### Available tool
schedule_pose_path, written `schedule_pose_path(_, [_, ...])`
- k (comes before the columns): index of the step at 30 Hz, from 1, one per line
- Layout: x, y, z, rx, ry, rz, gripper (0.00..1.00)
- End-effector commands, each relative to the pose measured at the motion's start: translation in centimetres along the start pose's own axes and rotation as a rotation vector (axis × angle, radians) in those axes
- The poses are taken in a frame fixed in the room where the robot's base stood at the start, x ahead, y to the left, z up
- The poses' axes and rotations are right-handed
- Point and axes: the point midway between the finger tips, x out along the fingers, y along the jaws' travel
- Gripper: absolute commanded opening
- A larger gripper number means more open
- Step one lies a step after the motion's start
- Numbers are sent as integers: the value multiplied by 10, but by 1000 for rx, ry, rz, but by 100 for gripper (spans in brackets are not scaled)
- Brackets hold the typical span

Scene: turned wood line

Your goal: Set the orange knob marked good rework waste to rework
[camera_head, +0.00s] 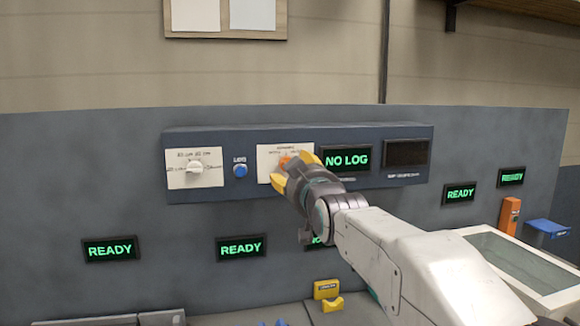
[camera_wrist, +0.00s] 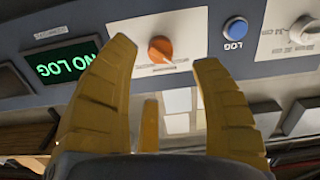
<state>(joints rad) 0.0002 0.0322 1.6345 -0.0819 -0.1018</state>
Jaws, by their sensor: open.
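The orange knob (camera_head: 286,160) sits on a white plate (camera_head: 268,172) on the dark blue control panel, largely hidden behind my gripper in the head view. The wrist view, which looks upside down, shows the knob (camera_wrist: 160,49) whole on its plate. Small print shows around it but is too small to read, and I cannot tell which mark the knob points to. My gripper (camera_head: 294,171) is open in front of the plate. In the wrist view its yellow fingers (camera_wrist: 165,56) stand on either side of the knob, with no visible contact.
On the panel, a blue button (camera_head: 240,170) and a white knob (camera_head: 195,168) are left of the plate. A green "NO LOG" display (camera_head: 346,161) and a dark display (camera_head: 407,153) are to its right. A yellow block (camera_head: 326,289) and a glass-topped box (camera_head: 525,265) stand below.

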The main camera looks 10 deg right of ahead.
Motion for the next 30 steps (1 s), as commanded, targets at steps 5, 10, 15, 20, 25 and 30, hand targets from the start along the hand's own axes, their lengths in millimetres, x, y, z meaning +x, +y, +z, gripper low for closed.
schedule_pose_path(5, [13,0,-5,-10,14,1,59])
schedule_pose_path(10, [34,1,-6,-10,12,1,59])
schedule_pose_path(15, [53,1,-6,-10,14,1,59])
schedule_pose_path(20, [66,1,-6,-10,14,1,59])
schedule_pose_path(25, [72,0,-4,-10,14,1,59])
schedule_pose_path(30, [73,0,-4,-10,14,2,59])
